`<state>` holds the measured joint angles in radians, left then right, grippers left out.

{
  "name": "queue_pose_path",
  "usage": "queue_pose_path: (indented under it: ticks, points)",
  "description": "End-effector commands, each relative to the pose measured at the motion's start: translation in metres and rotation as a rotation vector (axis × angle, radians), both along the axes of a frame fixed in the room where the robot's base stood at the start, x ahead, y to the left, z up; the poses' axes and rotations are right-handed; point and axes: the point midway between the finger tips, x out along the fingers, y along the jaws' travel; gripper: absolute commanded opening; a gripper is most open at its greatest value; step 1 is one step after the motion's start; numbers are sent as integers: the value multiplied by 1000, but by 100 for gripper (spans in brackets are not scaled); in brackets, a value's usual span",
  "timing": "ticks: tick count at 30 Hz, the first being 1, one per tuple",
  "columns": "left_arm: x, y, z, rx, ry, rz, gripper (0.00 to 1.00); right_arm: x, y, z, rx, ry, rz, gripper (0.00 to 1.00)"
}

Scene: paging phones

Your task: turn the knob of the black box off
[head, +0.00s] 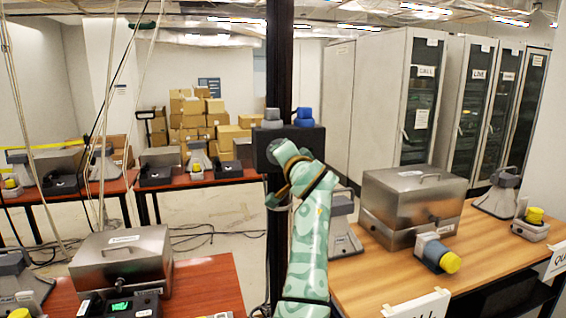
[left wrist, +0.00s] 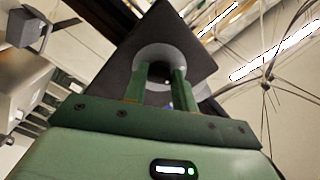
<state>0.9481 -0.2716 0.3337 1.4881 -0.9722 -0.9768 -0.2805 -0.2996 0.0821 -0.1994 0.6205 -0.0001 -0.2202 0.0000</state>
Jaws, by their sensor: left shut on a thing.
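The black box (head: 316,140) is fixed on a dark post in the middle of the head view. A round grey knob sits on its front; in the left wrist view the knob (left wrist: 160,55) shows as a grey ring against the dark face of the box (left wrist: 195,45). My left gripper (head: 281,155) reaches up to the front of the box and covers most of the knob in the head view. In the left wrist view its two green fingers (left wrist: 159,88) are shut on the knob, one at each side. My right gripper is not in view.
A grey piece (head: 272,118) and a blue piece (head: 303,117) stand on top of the box. A wooden table (head: 385,275) with a metal case (head: 412,195) is at right, a reddish table (head: 205,285) at left. Cables hang at left. Grey cabinets and cartons stand behind.

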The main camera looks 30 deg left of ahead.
Motion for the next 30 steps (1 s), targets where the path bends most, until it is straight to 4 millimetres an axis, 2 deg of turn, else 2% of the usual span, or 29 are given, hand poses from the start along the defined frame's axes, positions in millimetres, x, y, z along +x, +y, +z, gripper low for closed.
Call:
queue_pose_path:
  ticks: [12,30]
  points:
    - [1,0,-1,-134,-157,-2,4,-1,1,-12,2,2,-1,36]
    - [1,0,-1,-156,-182,-1,4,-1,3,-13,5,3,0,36]
